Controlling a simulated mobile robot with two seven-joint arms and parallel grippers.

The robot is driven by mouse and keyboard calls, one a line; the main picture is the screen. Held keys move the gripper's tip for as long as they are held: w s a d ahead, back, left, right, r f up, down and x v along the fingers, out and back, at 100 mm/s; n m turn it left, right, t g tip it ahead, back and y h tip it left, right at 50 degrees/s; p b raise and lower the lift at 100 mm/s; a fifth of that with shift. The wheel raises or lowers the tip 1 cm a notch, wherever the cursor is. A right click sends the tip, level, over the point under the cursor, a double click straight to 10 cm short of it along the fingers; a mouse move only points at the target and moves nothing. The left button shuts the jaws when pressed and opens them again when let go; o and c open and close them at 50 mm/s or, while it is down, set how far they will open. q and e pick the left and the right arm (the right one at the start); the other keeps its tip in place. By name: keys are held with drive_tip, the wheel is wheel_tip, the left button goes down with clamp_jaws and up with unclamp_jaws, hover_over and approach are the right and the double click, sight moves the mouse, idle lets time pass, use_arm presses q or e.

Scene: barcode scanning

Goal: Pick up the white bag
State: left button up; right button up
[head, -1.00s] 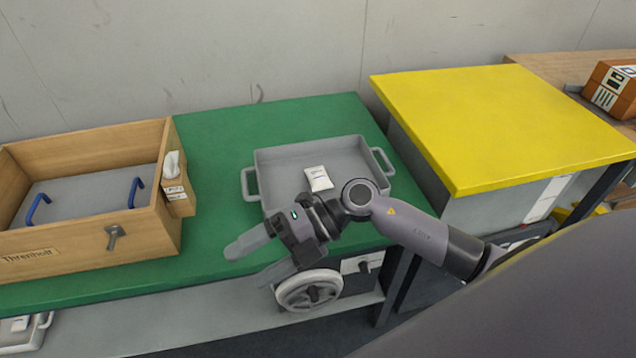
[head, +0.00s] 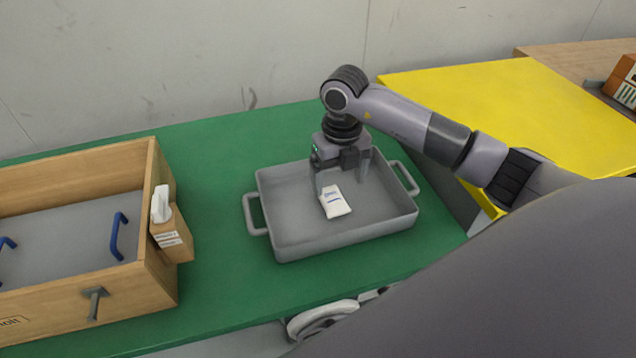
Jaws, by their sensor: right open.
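The white bag (head: 336,203) is small, with a dark printed mark, and lies flat in the grey tray (head: 286,242) on the green table. My right gripper (head: 342,181) points down over the tray, at the upper end of the bag. It is open, and one finger shows at each side. Its left finger overlaps the bag's top left corner in the picture; I cannot tell whether it touches. The right finger is to the right of the bag. Nothing is held. My left gripper is out of view.
A wooden box (head: 110,293) with blue handles stands at the left, with a small cardboard tissue box (head: 172,233) on its side. A yellow-topped surface (head: 470,95) is at the right. Green table (head: 215,190) lies bare between wooden box and tray.

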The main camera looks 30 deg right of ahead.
sight(335, 200)
drive_tip(key=shift+w+f, duration=0.1)
drive_tip(key=shift+w, duration=0.15)
drive_tip(key=shift+f, duration=0.3)
wheel_tip(335, 200, down, 6)
drive_tip(key=shift+w+f, duration=0.15)
drive_tip(key=c, duration=1.1)
